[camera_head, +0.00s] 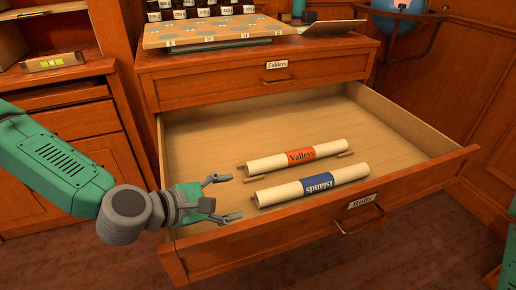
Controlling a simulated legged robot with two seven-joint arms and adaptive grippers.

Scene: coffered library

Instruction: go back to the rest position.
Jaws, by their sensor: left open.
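My left gripper (222,199) is open and empty, over the left part of an open drawer (200,140). Its fingertips point right, toward two rolled scrolls. The scroll labelled Valleys (262,165) has an orange-red band. The scroll labelled Islands (280,193) has a blue band, and its text appears upside down. Both lie side by side in the drawer, a little apart from the fingertips. At the right edge a small piece of green shows, perhaps part of my right arm. My right gripper is not in view.
The wooden cabinet has a closed drawer labelled Folders (220,83) above. On its top are a patterned flat board (200,35), small dark jars (190,10) and a sheet or folder (333,27). A globe (397,12) stands back right. A level (52,62) lies on the left cabinet.

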